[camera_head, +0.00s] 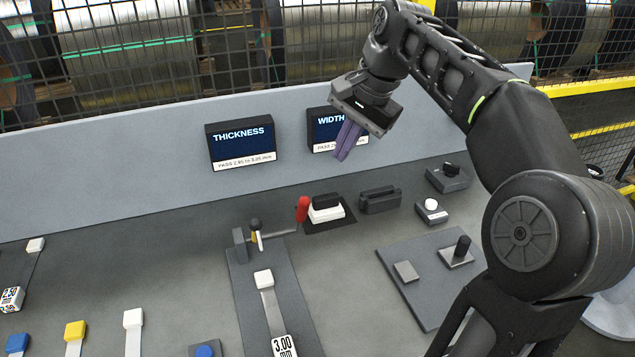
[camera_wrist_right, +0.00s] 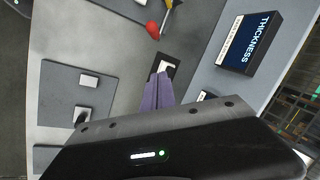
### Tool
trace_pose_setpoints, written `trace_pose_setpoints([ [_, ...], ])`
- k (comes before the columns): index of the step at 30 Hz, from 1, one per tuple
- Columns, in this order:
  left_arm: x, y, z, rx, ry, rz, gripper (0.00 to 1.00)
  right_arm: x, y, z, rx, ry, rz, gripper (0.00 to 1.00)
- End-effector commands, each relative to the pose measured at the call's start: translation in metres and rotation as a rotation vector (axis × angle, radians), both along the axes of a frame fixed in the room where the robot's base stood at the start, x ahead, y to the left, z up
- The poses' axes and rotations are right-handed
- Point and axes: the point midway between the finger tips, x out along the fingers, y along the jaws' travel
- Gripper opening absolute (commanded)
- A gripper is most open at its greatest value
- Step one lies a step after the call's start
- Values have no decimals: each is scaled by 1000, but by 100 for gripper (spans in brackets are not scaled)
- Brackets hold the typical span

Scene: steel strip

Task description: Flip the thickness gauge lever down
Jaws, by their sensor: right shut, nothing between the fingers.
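The thickness gauge (camera_head: 256,237) stands at the head of a long dark plate. A grey arm runs right from it, and a red grip (camera_head: 302,208) shows near that arm's far end; in the right wrist view the red grip (camera_wrist_right: 153,29) is at the top. I cannot tell the lever's exact position. My right gripper (camera_head: 342,155) hangs above the bench in front of the WIDTH screen, apart from the red grip. Its purple fingers are shut and empty, and they also show in the right wrist view (camera_wrist_right: 158,78). My left gripper is out of view.
The THICKNESS screen (camera_head: 241,144) and the WIDTH screen (camera_head: 325,130) stand at the back panel. A dark plate (camera_head: 425,300) with a black knob lies at right.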

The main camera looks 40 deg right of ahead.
Motion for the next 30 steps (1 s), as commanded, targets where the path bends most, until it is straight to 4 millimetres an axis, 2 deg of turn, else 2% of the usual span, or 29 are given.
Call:
trace_pose_setpoints([
  [9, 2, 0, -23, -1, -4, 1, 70, 9, 3, -31, 1, 2, 2, 0],
  [11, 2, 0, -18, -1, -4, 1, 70, 13, 4, -37, 1, 4, 2, 0],
  [20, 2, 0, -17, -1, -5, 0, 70, 33, 10, -93, 2, 5, 1, 0],
  [24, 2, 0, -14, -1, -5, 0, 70, 29, 31, -98, 0, 0, 3, 0],
  [30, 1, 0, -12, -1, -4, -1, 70, 26, 46, -102, 0, 1, 1, 0],
])
